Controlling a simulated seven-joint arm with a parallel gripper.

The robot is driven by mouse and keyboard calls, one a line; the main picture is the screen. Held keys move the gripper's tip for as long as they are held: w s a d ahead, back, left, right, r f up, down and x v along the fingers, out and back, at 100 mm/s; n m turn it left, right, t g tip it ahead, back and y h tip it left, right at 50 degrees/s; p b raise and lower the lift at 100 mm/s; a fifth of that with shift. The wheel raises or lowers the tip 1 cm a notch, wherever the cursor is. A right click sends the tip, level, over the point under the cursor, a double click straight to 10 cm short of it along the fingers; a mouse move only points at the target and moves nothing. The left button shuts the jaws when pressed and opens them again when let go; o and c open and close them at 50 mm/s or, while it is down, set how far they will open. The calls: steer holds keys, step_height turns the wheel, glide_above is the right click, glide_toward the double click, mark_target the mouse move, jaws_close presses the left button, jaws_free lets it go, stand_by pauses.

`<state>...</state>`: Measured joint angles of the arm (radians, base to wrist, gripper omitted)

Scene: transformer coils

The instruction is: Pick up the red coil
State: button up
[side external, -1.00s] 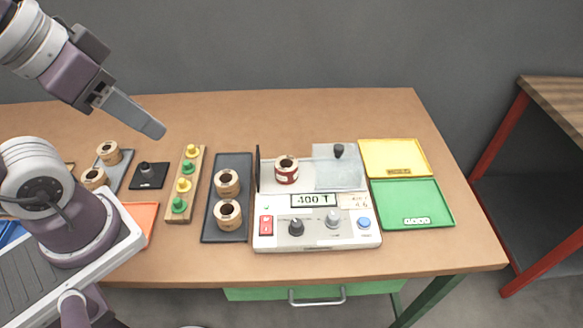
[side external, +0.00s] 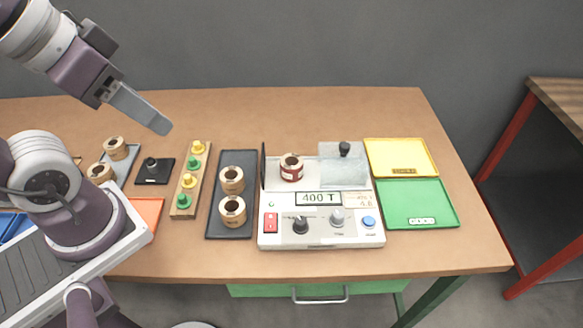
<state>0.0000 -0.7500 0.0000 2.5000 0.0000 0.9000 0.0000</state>
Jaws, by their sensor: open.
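The red coil (side external: 291,168), a tan spool with a red band, stands upright on the left part of the white tester (side external: 322,240), above its display reading 400 T. My gripper (side external: 157,122) is in the upper left of the side external view, raised over the table's back left. It is empty, well to the left of the red coil and apart from it. The gap between its fingers is hard to see from this angle.
Two tan coils stand on a dark tray (side external: 229,233) left of the tester. A wooden rack (side external: 178,212) holds yellow and green pegs. A clear cover (side external: 345,170) with a black knob sits right of the red coil. Yellow (side external: 400,155) and green (side external: 405,205) trays lie further right.

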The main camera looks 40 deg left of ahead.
steer(key=o, duration=0.7)
steer(key=shift+o, duration=0.2)
steer(key=shift+r, duration=0.1)
